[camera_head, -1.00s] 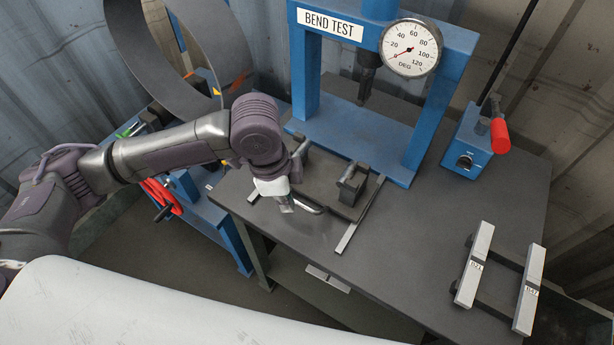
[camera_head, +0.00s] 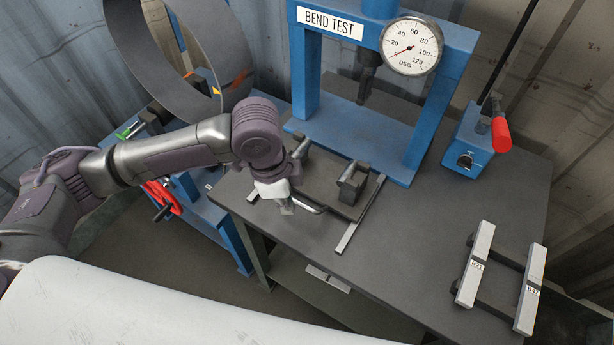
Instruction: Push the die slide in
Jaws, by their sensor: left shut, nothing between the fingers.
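The die slide (camera_head: 335,202) is a dark plate on two pale rails, at the front of the blue bend test press. It carries two upright blocks with rollers; the right block (camera_head: 352,182) shows clearly, the left one is partly behind my wrist. A bright bar handle (camera_head: 312,207) is on its near edge. My left gripper (camera_head: 287,208) is shut and empty, pointing down at the near left end of the handle. I cannot tell if it touches the handle. My right gripper is not in view.
The press frame (camera_head: 305,75) stands behind the slide, with a round dial gauge (camera_head: 411,46). A blue pump box (camera_head: 467,150) with a red-gripped lever is at right. Two labelled test bars (camera_head: 475,264) lie front right. The table middle is clear.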

